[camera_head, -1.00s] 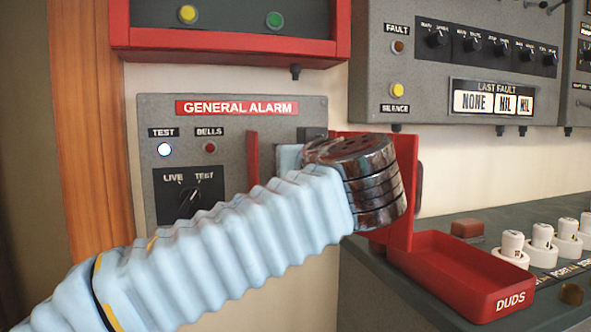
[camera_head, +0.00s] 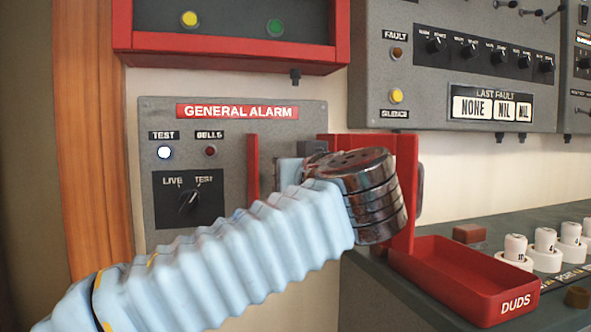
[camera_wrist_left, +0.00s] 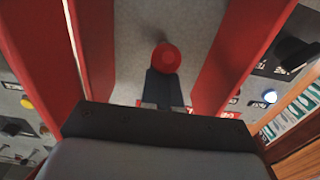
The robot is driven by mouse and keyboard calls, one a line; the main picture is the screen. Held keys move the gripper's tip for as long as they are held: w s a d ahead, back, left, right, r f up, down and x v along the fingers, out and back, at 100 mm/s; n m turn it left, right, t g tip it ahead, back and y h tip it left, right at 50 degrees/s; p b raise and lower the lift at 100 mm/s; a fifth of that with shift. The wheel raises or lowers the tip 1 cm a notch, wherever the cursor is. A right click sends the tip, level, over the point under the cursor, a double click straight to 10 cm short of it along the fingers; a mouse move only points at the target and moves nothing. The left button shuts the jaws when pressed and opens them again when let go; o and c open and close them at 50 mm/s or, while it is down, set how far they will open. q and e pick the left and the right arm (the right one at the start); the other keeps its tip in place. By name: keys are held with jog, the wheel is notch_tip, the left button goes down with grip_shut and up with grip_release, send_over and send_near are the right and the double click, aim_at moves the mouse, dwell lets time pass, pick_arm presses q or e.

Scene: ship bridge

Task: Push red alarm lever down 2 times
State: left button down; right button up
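The red alarm lever shows as a round red knob (camera_wrist_left: 166,57) in the left wrist view, between two red side guards (camera_wrist_left: 235,55). In the head view my left wrist hides it in front of the red guard housing (camera_head: 405,190). My left arm (camera_head: 240,250) comes in from the left in a pale blue sleeve. My left gripper (camera_wrist_left: 162,88) appears as a narrow dark shape with its fingers together, right by the knob. Whether it touches the knob is unclear. My right gripper is not in view.
The GENERAL ALARM panel (camera_head: 237,112) has a lit TEST lamp and a rotary switch. A red DUDS tray (camera_head: 465,280) sits on the console at right, beside several white knobs (camera_head: 545,240). A red-framed box (camera_head: 232,40) hangs above.

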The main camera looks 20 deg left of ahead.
pick_arm(q)
jog(key=shift+r+p, duration=1.65)
jog(key=shift+r, duration=0.5)
jog(key=shift+s+d, duration=0.1)
jog(key=r+v, duration=0.1)
jog(key=v, duration=0.7)
jog(key=shift+s+d+b, duration=0.25)
jog(key=shift+s+b, duration=0.05)
